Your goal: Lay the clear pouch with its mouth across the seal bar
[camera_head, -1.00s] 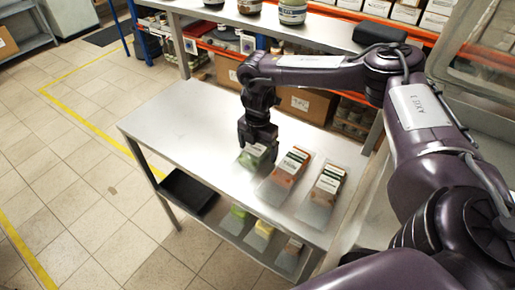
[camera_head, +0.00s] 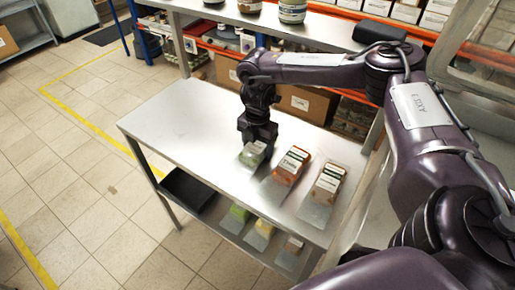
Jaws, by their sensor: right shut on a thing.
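Three clear pouches with labelled contents lie in a row on the steel table (camera_head: 180,115). The left one, a green-filled pouch (camera_head: 252,155), is under my right gripper (camera_head: 256,141), which is shut on it. The middle pouch (camera_head: 289,168) has orange-brown contents, and the right pouch (camera_head: 326,184) has brown contents. Both lie flat, clear of the gripper. I cannot make out a seal bar. My left gripper is not in view.
The table's lower shelf holds a black tray (camera_head: 188,190) and several more pouches (camera_head: 237,217). Behind stands a shelf with jars (camera_head: 292,10) and a cardboard box (camera_head: 305,103). The table's left half is bare.

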